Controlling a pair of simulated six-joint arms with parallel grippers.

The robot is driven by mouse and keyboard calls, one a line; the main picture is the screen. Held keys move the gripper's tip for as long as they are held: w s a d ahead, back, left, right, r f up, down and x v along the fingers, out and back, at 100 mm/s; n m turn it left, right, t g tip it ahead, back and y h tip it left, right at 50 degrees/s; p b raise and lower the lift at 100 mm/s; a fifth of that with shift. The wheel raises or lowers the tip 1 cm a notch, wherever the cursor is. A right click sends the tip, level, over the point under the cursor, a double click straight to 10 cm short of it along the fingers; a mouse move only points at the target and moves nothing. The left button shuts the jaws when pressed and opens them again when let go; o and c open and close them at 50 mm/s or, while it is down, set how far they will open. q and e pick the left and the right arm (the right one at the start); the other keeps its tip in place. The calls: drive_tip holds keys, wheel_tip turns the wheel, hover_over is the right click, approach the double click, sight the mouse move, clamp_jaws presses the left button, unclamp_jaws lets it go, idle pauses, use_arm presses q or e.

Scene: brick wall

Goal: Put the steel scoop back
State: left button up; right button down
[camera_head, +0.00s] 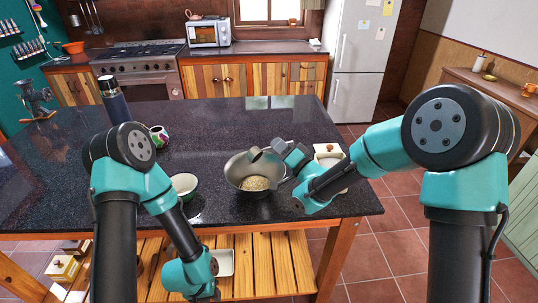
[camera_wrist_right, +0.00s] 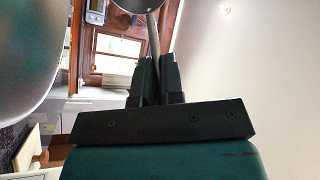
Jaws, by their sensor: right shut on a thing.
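My right gripper (camera_head: 276,152) is shut on the steel scoop (camera_head: 257,153) and holds it above the metal bowl (camera_head: 236,170). The bowl stands on the dark counter and has pale grains (camera_head: 255,184) in it. In the right wrist view, the right gripper (camera_wrist_right: 160,75) grips the handle of the scoop (camera_wrist_right: 154,38). The scoop's round head is partly cut off at the top edge. The bowl's curved side (camera_wrist_right: 25,50) fills the left of that view. My left arm hangs low before the counter; its fingers cannot be made out at the bottom edge.
A white container (camera_head: 328,150) stands right of the bowl, partly hidden by my right arm. A green-rimmed bowl (camera_head: 184,183) is to the left. A patterned cup (camera_head: 159,135), dark bottle (camera_head: 113,100) and grinder (camera_head: 36,98) stand further left. The counter's back middle is clear.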

drive_tip(key=s+d+m+t+h, duration=0.2)
drive_tip(key=d+h, duration=0.3)
drive_tip(key=d, duration=0.3)
drive_tip(key=s+d+m+t+h, duration=0.2)
drive_tip(key=s+d+m+h, duration=0.1)
drive_tip(key=d, duration=0.5)
drive_tip(key=s+d+r+m+t+h, duration=0.1)
drive_tip(key=s+d+m+t+h, duration=0.1)
drive_tip(key=d+m+h, duration=0.2)
drive_tip(key=d+h, duration=0.3)
drive_tip(key=d, duration=0.1)
drive_tip(key=shift+s+m+t, duration=0.25)
drive_tip(key=shift+m+t, duration=0.05)
drive_tip(key=shift+t, duration=0.1)
drive_tip(key=shift+r, duration=0.15)
